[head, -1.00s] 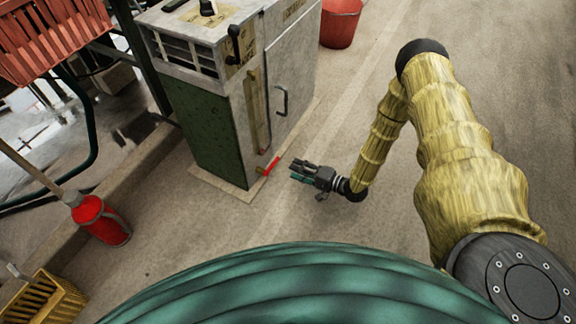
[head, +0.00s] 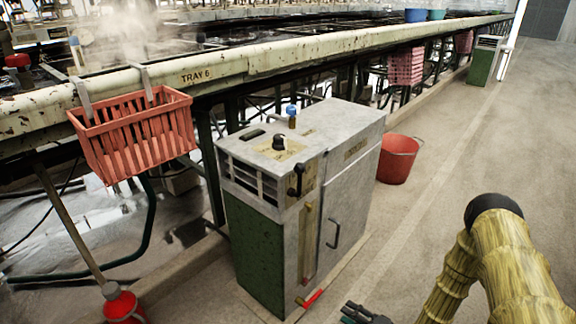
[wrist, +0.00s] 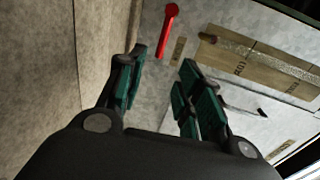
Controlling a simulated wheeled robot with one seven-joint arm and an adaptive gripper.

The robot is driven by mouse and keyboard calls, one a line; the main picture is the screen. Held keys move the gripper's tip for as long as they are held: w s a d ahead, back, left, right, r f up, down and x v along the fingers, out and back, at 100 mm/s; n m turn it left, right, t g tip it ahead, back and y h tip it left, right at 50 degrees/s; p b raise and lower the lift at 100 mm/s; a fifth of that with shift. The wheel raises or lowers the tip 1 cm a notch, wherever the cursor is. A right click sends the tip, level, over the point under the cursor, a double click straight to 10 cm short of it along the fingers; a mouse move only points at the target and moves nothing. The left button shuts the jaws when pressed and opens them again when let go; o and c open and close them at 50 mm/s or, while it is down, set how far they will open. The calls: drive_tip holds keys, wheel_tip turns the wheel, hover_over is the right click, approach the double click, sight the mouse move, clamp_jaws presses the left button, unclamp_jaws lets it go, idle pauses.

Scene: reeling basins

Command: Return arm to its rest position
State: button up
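My gripper (head: 362,316) shows only at the bottom edge of the head view, low in front of the grey control cabinet (head: 345,165); most of it is cut off there. In the wrist view my gripper (wrist: 160,95) has its two green-padded fingers well apart, with nothing between them. My arm in its yellow sleeve (head: 515,265) is bent at the lower right. A red-handled lever (head: 312,299) is at the cabinet's foot; a red handle (wrist: 168,30) also shows beyond the fingers in the wrist view.
A red bucket (head: 397,160) stands behind the cabinet. A red basket (head: 135,135) hangs on the long tray rail (head: 290,55) at left. A red container (head: 122,305) is at the lower left. The concrete floor (head: 470,140) at right is clear.

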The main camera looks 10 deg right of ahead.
drive_tip(key=s+a+g+h, duration=0.1)
drive_tip(key=a, duration=0.1)
drive_tip(key=s+a+n+h+p, duration=0.1)
drive_tip(key=a, duration=0.1)
drive_tip(key=s+a+g+p, duration=0.1)
drive_tip(key=a, duration=0.2)
drive_tip(key=shift+r+n+g+h, duration=0.1)
drive_tip(key=shift+n+g+h, duration=0.2)
drive_tip(key=shift+n+h, duration=0.1)
drive_tip(key=s+a+n+g+h+p, duration=0.2)
drive_tip(key=s+a+n+g+h, duration=0.15)
drive_tip(key=s, duration=0.45)
drive_tip(key=s+d+r+n+g+h+p, duration=0.1)
drive_tip(key=s+d+r+n+g+h, duration=0.3)
drive_tip(key=s, duration=0.6)
drive_tip(key=s+a+r+n+g+p, duration=0.1)
drive_tip(key=s+r+g+p, duration=0.15)
drive_tip(key=s+r, duration=0.6)
wheel_tip(320, 180, up, 35)
drive_tip(key=s+p, duration=0.1)
drive_tip(key=p, duration=3.5)
drive_tip(key=shift+s+d+f+p, duration=0.2)
drive_tip(key=shift+s+p, duration=0.15)
drive_tip(key=shift+p, duration=0.05)
drive_tip(key=shift+m, duration=0.25)
